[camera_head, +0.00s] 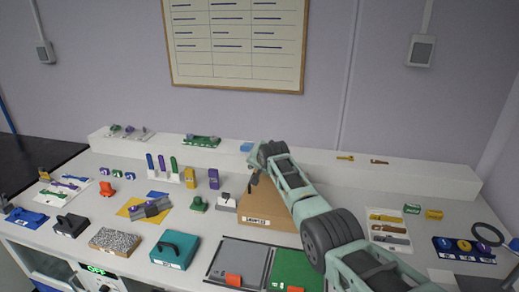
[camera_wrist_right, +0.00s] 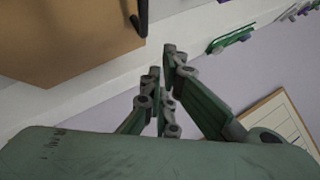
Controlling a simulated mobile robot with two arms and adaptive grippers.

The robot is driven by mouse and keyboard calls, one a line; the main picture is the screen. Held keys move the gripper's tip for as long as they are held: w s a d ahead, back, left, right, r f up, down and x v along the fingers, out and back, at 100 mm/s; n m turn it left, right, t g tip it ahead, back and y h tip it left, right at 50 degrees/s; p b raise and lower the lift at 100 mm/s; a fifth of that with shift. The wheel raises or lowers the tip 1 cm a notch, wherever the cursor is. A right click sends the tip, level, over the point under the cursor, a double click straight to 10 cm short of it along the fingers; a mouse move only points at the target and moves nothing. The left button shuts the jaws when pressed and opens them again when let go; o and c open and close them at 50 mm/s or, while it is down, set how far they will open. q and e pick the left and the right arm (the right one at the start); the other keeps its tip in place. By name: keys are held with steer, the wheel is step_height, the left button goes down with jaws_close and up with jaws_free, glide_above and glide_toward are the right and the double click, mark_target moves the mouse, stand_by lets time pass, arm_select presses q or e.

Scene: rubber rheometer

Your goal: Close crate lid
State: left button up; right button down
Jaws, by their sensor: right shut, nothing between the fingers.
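The crate (camera_head: 273,236) is a tan box with a white label on its front, standing at the middle of the bench. My right arm hides much of its upper right part, so I cannot tell how far its lid is open. My right gripper (camera_head: 258,160) is above the back of the crate in the head view, shut and empty. In the right wrist view the gripper (camera_wrist_right: 163,70) has its fingers together, apart from a tan surface of the crate (camera_wrist_right: 65,40). A dark bar (camera_wrist_right: 142,18) runs along that surface's edge. My left gripper is not in view.
A teal case (camera_head: 174,250) and a speckled box (camera_head: 115,241) stand to the left. A grey panel (camera_head: 238,262) and a green panel (camera_head: 293,268) lie in front of the crate. Purple and yellow blocks stand left of it. A raised white ledge (camera_head: 330,167) runs behind.

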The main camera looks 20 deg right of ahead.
arm_select(q)
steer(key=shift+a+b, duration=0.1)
steer(key=shift+b, duration=0.5)
arm_select(e)
steer(key=s+a+r, duration=0.3)
steer(key=s+r, duration=0.4)
